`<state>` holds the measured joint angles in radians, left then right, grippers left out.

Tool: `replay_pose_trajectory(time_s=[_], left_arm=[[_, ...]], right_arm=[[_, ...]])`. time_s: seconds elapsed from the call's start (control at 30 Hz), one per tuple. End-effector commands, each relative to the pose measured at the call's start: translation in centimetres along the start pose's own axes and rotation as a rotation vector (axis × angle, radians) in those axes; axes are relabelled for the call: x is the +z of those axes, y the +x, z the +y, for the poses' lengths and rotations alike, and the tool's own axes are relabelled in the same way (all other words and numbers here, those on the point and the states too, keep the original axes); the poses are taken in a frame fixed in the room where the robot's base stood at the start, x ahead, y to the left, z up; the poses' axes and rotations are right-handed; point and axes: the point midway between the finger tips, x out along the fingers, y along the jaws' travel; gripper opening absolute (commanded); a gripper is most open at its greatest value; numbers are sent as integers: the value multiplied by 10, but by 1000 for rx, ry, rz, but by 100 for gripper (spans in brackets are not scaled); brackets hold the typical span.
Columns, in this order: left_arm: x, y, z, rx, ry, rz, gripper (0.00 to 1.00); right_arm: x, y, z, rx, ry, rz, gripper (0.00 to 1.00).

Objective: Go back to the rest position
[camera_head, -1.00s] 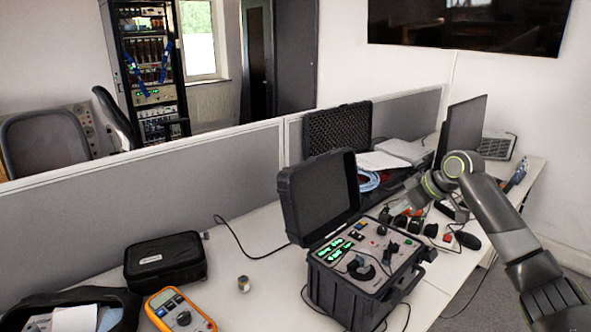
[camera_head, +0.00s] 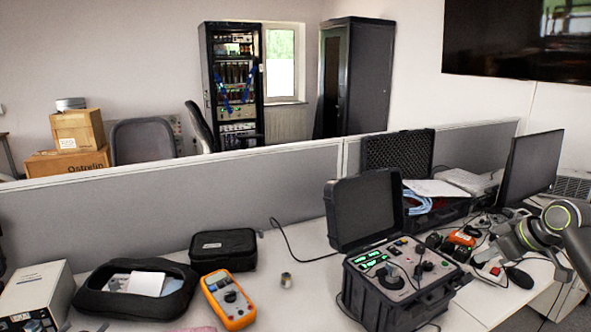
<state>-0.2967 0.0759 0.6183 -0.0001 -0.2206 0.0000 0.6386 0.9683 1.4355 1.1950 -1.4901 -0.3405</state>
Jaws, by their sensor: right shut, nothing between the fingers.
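My right arm comes in from the right edge. Its gripper (camera_head: 490,256) points left and down over the right part of the desk, to the right of the black calibrator case (camera_head: 395,290). The gripper is shut with nothing held. Its fingertips look small and dark against the clutter behind them, so I cannot tell how far above the desk they are. My left gripper is not in view.
The open calibrator case has a lit green panel. An orange multimeter (camera_head: 229,300), a black pouch (camera_head: 223,249) and a small metal cylinder (camera_head: 286,280) lie left of it. A monitor (camera_head: 530,167) stands behind my right gripper. A grey partition (camera_head: 270,190) runs behind the desk.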

Motion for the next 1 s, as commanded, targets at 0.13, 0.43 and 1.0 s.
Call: replay_pose_trajectory(time_s=[0.13,0.43,1.0], left_arm=[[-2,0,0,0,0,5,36],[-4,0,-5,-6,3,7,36],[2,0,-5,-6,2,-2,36]], right_arm=[[15,20,5,10,42,-8,0],[66,81,19,60,165,-34,0],[359,257,-27,280,456,-251,0]])
